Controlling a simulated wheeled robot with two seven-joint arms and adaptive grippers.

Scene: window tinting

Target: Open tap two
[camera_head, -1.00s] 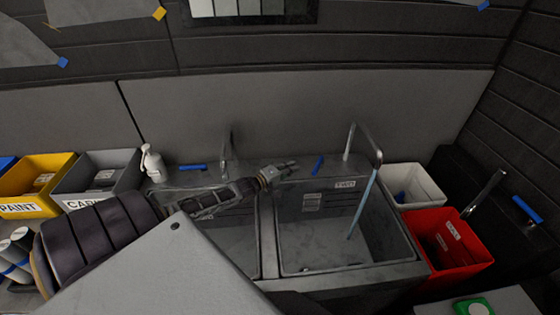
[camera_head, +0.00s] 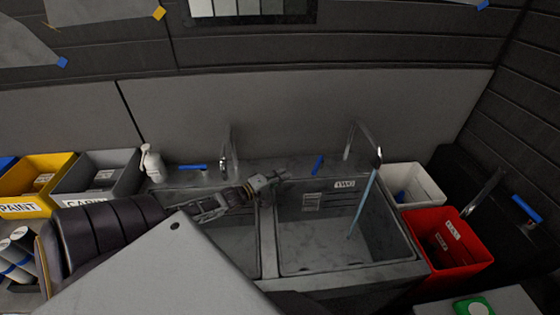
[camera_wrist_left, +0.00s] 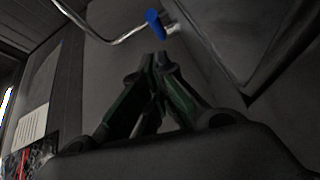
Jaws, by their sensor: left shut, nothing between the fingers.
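Tap two (camera_head: 364,138) is the right-hand tap, a tall bent metal spout behind the basin labelled TWO (camera_head: 345,185). A pale blue stream of water (camera_head: 362,205) runs from its spout into that basin. Its blue handle (camera_head: 318,165) stands turned away from the wall, left of the spout. My left gripper (camera_head: 281,176) is shut and empty, left of and slightly below the handle, apart from it. In the left wrist view my closed fingertips (camera_wrist_left: 162,59) lie below a blue end piece (camera_wrist_left: 153,19) beside a metal pipe. My right gripper is not in view.
Another tap (camera_head: 226,150) stands at the left basin, with its blue handle (camera_head: 193,167) parallel to the wall. A white dispenser bottle (camera_head: 152,163) is left of it. A red bin (camera_head: 462,262) and a white bin (camera_head: 427,178) stand right of the sink.

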